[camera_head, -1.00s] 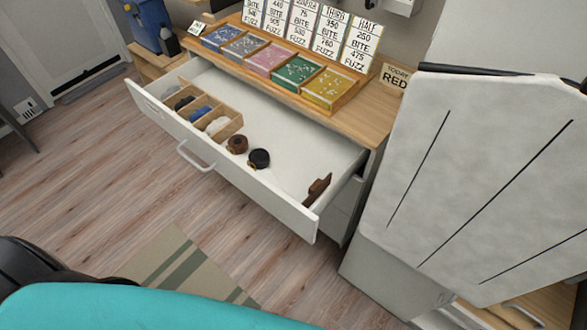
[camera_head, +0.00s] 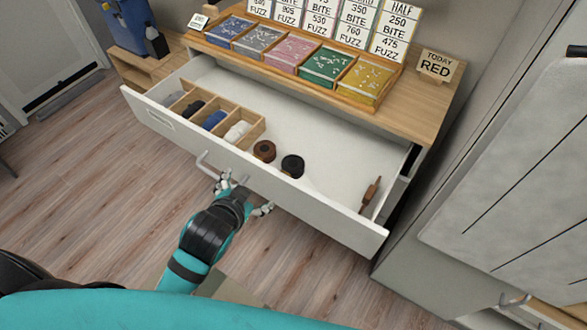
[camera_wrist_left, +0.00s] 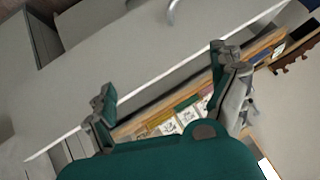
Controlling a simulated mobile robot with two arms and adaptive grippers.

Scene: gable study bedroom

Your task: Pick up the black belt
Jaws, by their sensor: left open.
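The black belt (camera_head: 292,165) lies rolled up inside the open drawer, in the head view. A rolled brown belt (camera_head: 264,151) lies just left of it. My left gripper (camera_head: 244,194) is open and empty, outside the drawer front near the handle, apart from the black belt. In the left wrist view its two fingers (camera_wrist_left: 165,80) are spread wide before the pale drawer front. I cannot make out the belt in that view. My right gripper is in neither view.
The drawer's front panel (camera_head: 310,208) with its handle (camera_head: 207,166) stands between gripper and belts. A wooden divider (camera_head: 250,131) holds dark, blue and white rolls. A brown item (camera_head: 371,192) lies at the drawer's right end. Card boxes (camera_head: 326,66) stand on the desktop above.

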